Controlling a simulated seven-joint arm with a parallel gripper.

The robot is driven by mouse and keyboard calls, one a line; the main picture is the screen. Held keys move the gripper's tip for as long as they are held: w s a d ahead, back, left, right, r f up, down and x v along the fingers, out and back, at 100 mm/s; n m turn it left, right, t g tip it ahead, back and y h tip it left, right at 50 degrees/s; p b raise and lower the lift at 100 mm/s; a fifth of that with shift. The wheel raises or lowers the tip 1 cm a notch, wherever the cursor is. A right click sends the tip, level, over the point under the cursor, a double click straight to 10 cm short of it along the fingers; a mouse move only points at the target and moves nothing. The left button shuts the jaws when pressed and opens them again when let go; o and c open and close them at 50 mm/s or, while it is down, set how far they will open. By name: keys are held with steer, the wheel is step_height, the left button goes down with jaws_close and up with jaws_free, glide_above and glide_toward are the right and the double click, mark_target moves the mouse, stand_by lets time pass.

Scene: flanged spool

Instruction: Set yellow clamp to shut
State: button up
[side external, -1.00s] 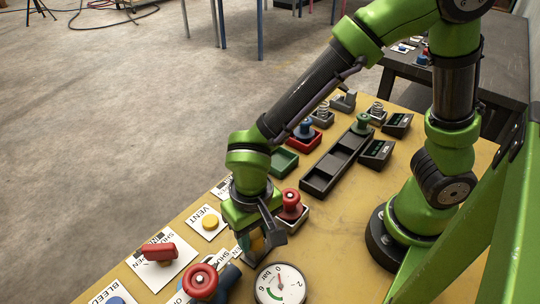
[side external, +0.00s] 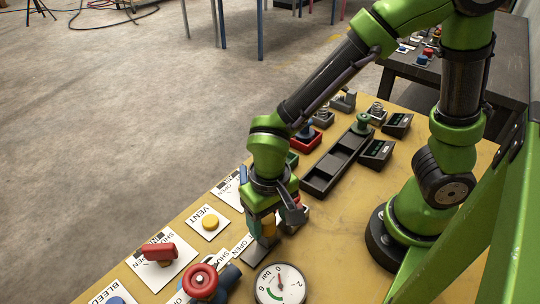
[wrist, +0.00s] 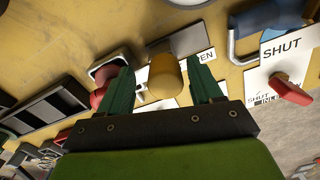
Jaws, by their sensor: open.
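The yellow clamp shows as a yellow rounded handle (wrist: 164,76) on a grey base (wrist: 188,40) in the wrist view. The handle stands between my gripper's two teal fingers (wrist: 160,72), with a small gap visible beside the right finger. In the side view, my gripper (side external: 262,221) is low over the clamp, and the yellow handle (side external: 268,227) is partly hidden by it. SHUT and OPEN labels (side external: 240,246) lie left of the clamp's grey base (side external: 254,253). My gripper is open. Whether the fingers touch the handle I cannot tell.
A red knob in a grey box (wrist: 107,72) stands close to the left finger. A red handle on a white plate (side external: 157,252), a yellow VENT button (side external: 210,221), a red wheel (side external: 200,281) and a gauge (side external: 280,287) share the tan board (side external: 340,230).

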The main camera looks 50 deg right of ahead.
step_height(320, 180, up, 17)
stand_by(0.4)
steer(key=shift+f, duration=0.1)
steer(key=d+r+m+t+y, duration=0.1)
steer(key=d+t, duration=0.6)
steer(key=d, duration=0.7)
steer(key=shift+d+r+y, duration=0.2)
steer(key=shift+r+y, duration=0.2)
steer(key=shift+y, duration=0.1)
stand_by(0.5)
